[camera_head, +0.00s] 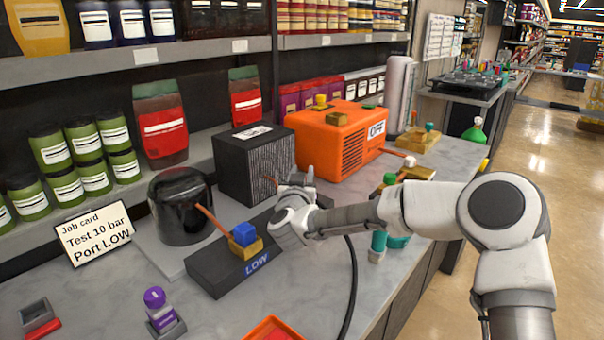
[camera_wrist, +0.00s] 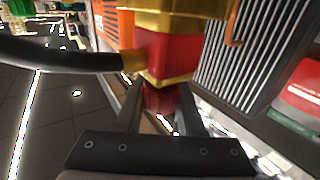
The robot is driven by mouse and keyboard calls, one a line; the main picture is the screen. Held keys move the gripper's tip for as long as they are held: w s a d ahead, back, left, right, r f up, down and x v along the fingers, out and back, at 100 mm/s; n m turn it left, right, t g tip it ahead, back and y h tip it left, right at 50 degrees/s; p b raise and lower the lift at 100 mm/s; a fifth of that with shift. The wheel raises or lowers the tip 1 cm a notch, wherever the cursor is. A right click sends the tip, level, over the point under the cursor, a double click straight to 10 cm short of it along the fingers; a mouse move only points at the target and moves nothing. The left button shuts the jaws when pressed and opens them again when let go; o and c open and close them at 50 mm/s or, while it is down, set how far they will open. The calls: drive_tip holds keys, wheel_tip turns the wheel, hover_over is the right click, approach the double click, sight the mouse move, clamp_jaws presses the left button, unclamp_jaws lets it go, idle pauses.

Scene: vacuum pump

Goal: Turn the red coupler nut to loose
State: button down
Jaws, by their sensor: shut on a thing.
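The red coupler nut (camera_wrist: 165,55) fills the upper middle of the wrist view, with brass above it and a brass band at its lower edge. A black hose (camera_wrist: 60,57) joins the brass beside it from the left. My gripper (camera_wrist: 160,100) has its two dark fingers on either side of the red lower part, shut on it. In the head view my gripper (camera_head: 298,182) is over the far end of the dark manifold block (camera_head: 213,272); the nut is hidden behind my gripper and wrist there. The nut's turn angle cannot be told.
A blue cap (camera_head: 244,233) on brass stands at the LOW end. The orange pump (camera_head: 325,140), marked OFF, and a black ribbed box (camera_head: 250,165) stand behind. A black dome (camera_head: 180,205), purple-topped part (camera_head: 157,303) and job card (camera_head: 94,235), reading "Test 10 bar, Port LOW", are left.

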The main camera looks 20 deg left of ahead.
drive_tip(key=shift+n+y+b, duration=0.3)
drive_tip(key=shift+y+b, duration=0.1)
drive_tip(key=n+g+y+b, duration=0.1)
drive_tip(key=n+y+b, duration=0.1)
drive_tip(key=y+b, duration=0.1)
drive_tip(key=n+g+y+b, duration=0.1)
drive_tip(key=y, duration=0.1)
drive_tip(key=shift+s+a+f+n+g, duration=0.2)
drive_tip(key=shift+a+n+g, duration=0.1)
drive_tip(key=shift+a+n, duration=0.1)
drive_tip(key=shift+s+a+r+n+g+y+b, duration=0.15)
drive_tip(key=shift+n+g+y+b, duration=0.15)
drive_tip(key=shift+n+g+y, duration=0.25)
drive_tip(key=shift+s+a+n+g+y+b, duration=0.1)
drive_tip(key=shift+n+g+y+b, duration=0.2)
drive_tip(key=shift+y, duration=0.45)
drive_tip(key=shift+a+n+g+y, duration=0.1)
drive_tip(key=shift+n+g+y, duration=0.15)
drive_tip(key=shift+y, duration=0.05)
drive_tip(key=c, duration=0.5)
unclamp_jaws()
drive_tip(key=p+v, duration=0.3)
drive_tip(key=v, duration=1.4)
drive_tip(key=shift+s+r, duration=0.15)
